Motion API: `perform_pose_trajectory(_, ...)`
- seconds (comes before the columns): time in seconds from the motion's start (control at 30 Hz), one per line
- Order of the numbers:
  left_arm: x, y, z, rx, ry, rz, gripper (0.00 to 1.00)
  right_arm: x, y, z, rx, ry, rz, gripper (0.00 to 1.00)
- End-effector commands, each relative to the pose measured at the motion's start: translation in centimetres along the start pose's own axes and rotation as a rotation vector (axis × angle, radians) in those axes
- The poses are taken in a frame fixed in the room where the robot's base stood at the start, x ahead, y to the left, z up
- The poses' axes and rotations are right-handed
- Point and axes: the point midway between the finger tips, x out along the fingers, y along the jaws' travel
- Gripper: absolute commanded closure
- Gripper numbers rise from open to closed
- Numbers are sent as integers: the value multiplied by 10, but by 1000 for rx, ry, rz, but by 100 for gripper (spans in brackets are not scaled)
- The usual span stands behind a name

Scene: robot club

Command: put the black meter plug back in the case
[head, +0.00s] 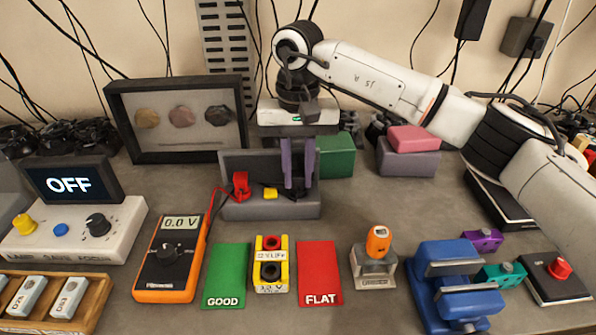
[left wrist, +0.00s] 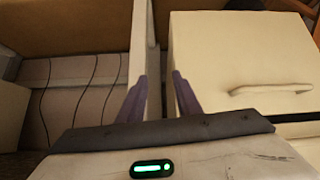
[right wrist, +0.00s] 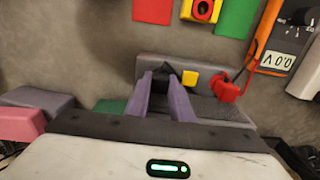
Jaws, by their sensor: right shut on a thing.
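The grey case (head: 270,211) stands open at the middle back of the bench, its lid raised behind it. My right gripper (head: 298,186) points down into the right part of the case. In the right wrist view its fingers (right wrist: 161,76) are shut on the black meter plug (right wrist: 173,69), mostly hidden between them. The red meter plug (head: 241,185) is at the case's left end, with a red lead running to the orange meter (head: 170,262), which reads 0.0 V. My left gripper (left wrist: 159,76) is open and empty in the left wrist view, away from the bench.
A yellow block (head: 270,193) sits in the case between the red plug and my right fingers. A green GOOD mat (head: 225,272), a yellow battery holder (head: 271,282) and a red FLAT mat (head: 319,270) lie in front. A green box (head: 335,158) stands close on the right.

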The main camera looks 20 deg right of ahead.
Motion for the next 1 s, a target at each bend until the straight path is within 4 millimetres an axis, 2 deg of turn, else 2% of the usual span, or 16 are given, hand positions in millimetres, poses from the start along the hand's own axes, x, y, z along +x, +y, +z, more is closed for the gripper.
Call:
perform_pose_trajectory(0.87, 2, 0, 0, 0, 2, 0, 69, 6, 0, 0, 1, -1, 1, 100)
perform_pose_trajectory(0.9, 2, 0, 0, 0, 2, 0, 69, 6, 0, 0, 1, -1, 2, 75)
perform_pose_trajectory(1.0, 2, 0, 0, 0, 2, 0, 69, 6, 0, 0, 1, -1, 1, 58)
